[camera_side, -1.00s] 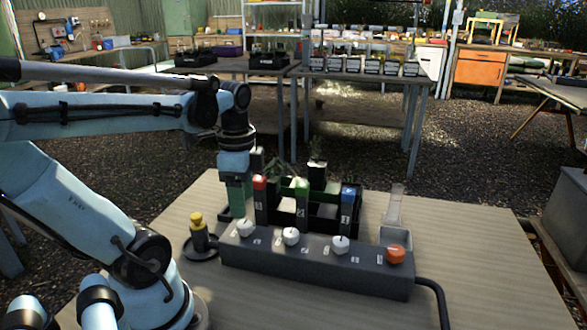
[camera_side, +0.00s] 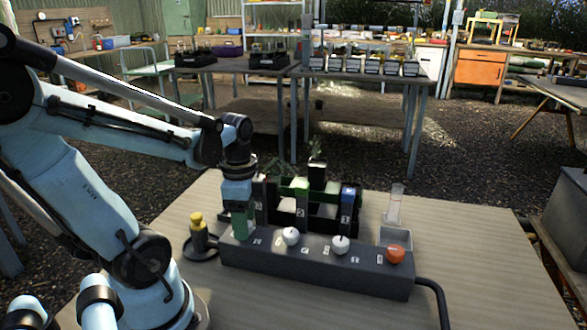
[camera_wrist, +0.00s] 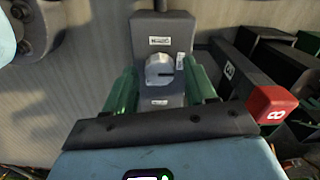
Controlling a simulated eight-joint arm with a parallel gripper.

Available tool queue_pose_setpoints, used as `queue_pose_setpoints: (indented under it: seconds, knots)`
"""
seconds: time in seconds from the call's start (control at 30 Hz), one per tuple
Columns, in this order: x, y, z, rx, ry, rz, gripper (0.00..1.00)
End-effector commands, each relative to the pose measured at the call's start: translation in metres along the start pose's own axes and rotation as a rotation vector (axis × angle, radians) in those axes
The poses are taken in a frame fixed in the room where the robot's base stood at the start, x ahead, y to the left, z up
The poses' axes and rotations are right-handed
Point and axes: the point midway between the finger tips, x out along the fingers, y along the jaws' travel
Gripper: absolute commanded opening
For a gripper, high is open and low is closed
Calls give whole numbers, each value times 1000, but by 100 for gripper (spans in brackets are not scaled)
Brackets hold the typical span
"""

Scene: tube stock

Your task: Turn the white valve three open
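The grey valve block (camera_side: 315,268) carries white knobs in a row and an orange knob (camera_side: 396,254) at its right end. A middle white knob (camera_side: 290,236) and another white knob (camera_side: 340,244) show in the side view. My gripper (camera_side: 242,230) is over the block's left end and hides the leftmost white knob there. In the wrist view this white knob (camera_wrist: 160,70) lies between the two green fingers of my gripper (camera_wrist: 160,82). The fingers are open, with a gap on each side of the knob. The knob's labels are too small to read.
Numbered posts stand close behind the block, including a blue-topped one (camera_side: 347,205). A red cap (camera_wrist: 272,104) is near my right finger in the wrist view. A yellow-topped piece (camera_side: 198,232) stands left of the block. A clear tube (camera_side: 394,205) stands at the right. The front tabletop is clear.

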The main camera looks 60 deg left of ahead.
Motion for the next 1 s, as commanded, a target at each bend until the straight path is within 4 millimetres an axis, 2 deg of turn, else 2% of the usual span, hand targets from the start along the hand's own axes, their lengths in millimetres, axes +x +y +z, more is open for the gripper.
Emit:
queue_pose_setpoints:
  seconds: [0.03,0.07,0.3,0.67,1.0]
  knots:
    - [0,0,0,0,0,0,47]
    - [0,0,0,0,0,0,43]
    - [0,0,0,0,0,0,6]
    - [0,0,0,-59,0,0,5]
    - [0,0,0,-308,-1,0,5]
